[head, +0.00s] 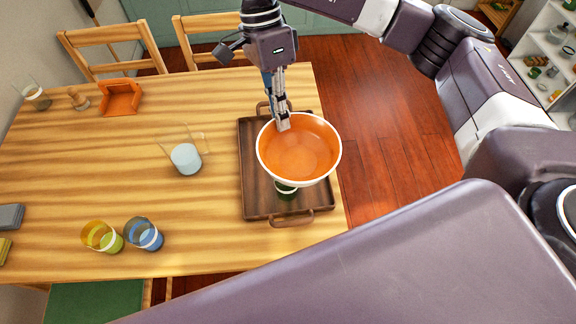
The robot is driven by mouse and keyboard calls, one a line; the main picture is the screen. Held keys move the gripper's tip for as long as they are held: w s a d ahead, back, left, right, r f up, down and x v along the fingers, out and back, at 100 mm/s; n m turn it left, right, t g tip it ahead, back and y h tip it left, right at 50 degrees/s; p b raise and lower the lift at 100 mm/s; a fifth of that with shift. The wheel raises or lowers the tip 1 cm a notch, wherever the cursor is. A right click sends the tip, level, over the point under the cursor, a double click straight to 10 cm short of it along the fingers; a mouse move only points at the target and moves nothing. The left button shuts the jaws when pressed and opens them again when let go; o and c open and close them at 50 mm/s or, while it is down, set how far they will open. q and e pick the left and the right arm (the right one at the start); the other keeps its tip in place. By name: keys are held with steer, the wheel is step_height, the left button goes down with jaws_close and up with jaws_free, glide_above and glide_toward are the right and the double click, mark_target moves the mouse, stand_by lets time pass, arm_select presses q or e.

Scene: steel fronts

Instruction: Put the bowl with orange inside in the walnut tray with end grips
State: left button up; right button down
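The bowl with orange inside (302,155) is white-rimmed and upright, over the walnut tray with end grips (256,204). It covers much of the tray's middle and right side and appears raised above the tray floor. My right gripper (283,121) comes down from above and is shut on the bowl's far rim, with a fingertip showing inside the bowl. A dark green item (286,190) on the tray is partly hidden under the bowl's near side. My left gripper is not in view.
A glass pitcher (186,158) stands left of the tray. Yellow (102,237) and blue (144,234) glasses stand at the near left. An orange holder (120,97) is at the far left. The table's right edge lies close beside the tray.

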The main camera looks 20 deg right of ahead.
steer(key=w+d+f+m+t+y+b, duration=0.1)
steer(key=w+d+f+m+t+b, duration=0.3)
steer(key=m, duration=1.1)
steer(key=w+d+f+m+t+y+b, duration=0.1)
steer(key=w+d+f+m+t+b, duration=0.3)
steer(key=m, duration=1.2)
steer(key=shift+g, duration=0.7)
steer(key=f+p, duration=0.1)
steer(key=f, duration=1.1)
steer(key=w+f+p, duration=0.1)
steer(key=f, duration=0.5)
steer(key=shift+d+p, duration=0.35)
steer(key=shift+d, duration=0.05)
steer(key=shift+f, duration=0.35)
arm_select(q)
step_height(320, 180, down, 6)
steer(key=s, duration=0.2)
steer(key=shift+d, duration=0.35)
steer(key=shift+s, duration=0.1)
